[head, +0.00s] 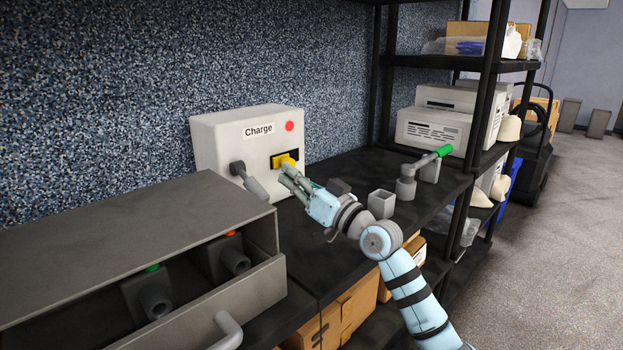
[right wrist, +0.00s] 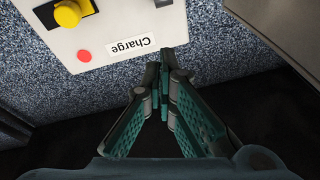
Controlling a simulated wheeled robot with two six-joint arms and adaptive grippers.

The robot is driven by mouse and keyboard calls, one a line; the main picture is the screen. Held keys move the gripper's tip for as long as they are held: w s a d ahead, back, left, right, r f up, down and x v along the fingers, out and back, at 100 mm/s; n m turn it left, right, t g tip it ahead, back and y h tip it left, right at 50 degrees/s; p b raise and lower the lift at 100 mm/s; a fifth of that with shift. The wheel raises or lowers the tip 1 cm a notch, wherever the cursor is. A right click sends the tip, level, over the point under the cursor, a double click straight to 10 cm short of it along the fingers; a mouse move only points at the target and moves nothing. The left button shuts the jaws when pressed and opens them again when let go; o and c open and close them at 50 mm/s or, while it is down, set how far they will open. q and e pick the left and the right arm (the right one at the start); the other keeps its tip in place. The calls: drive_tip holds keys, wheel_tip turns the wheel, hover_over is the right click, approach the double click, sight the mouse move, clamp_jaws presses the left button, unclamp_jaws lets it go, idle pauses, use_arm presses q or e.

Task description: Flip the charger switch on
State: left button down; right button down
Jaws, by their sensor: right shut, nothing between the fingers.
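The charger (head: 215,145) is a white box labelled "Charge" on the dark shelf against the speckled wall. Its yellow switch (head: 285,160) sits on a black plate, below a round red light (head: 289,126). My right gripper (head: 287,174) is shut and empty, with its fingertips close to the switch in the head view; contact cannot be told. In the right wrist view the charger (right wrist: 95,40) appears upside down, with the yellow switch (right wrist: 70,12) at top left and the red light (right wrist: 84,56). The shut fingertips (right wrist: 158,78) appear beside the label, apart from the switch. My left gripper is not in view.
A grey plug handle (head: 248,180) hangs at the charger's front left. An open grey drawer (head: 250,290) with dark fittings stands at front left. A small grey cup (head: 381,204) and a green-ended grey pipe fitting (head: 420,172) stand on the shelf to the right.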

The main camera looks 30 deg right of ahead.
drive_tip(key=v, duration=0.6)
drive_tip(key=shift+p, duration=0.45)
drive_tip(key=shift+s+d+r, duration=0.1)
drive_tip(key=shift+s, duration=0.05)
